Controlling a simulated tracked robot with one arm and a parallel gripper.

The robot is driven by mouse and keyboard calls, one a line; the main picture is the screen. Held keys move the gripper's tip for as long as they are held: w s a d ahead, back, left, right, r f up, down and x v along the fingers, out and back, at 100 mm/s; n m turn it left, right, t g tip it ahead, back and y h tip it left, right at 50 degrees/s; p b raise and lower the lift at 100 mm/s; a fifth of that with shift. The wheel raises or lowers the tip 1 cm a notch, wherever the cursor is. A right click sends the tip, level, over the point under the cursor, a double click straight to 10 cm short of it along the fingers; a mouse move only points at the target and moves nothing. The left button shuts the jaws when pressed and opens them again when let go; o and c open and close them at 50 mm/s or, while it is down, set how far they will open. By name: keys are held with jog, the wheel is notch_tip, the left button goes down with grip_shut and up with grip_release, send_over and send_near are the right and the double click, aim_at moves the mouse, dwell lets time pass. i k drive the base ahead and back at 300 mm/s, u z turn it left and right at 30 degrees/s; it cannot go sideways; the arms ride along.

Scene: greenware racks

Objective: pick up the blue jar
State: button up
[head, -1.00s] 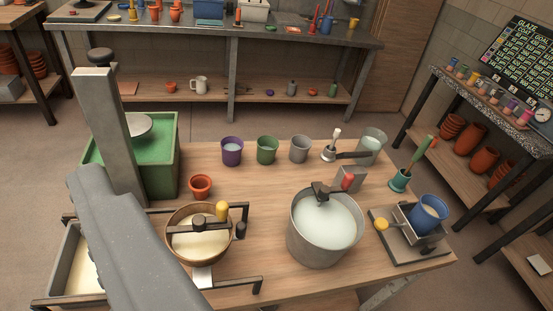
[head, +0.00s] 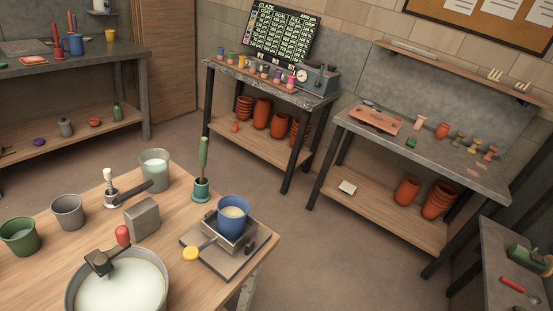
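A blue container (head: 233,222) with pale contents sits on a small metal stand (head: 240,241) near the right corner of the wooden table. A row of small glaze jars (head: 265,72) in several colours stands on the speckled bench beyond; one at its left end (head: 220,54) looks blue, though it is small. A blue cup-like vessel (head: 76,43) with tools in it stands on the far left bench. I cannot tell which of these is the blue jar. My gripper is not in view.
The wooden table (head: 180,262) also holds a bucket of pale liquid (head: 118,288), a green cup (head: 21,240), a grey cup (head: 68,214) and a green-handled brush (head: 203,165). A workbench (head: 430,160) stands at right. Floor (head: 310,240) between the tables is clear.

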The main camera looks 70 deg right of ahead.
aim_at(233, 210)
jog(key=u, duration=5)
jog(key=i, duration=0.55)
jog(key=u, duration=5)
jog(key=i, duration=1.1)
jog(key=u, duration=0.05)
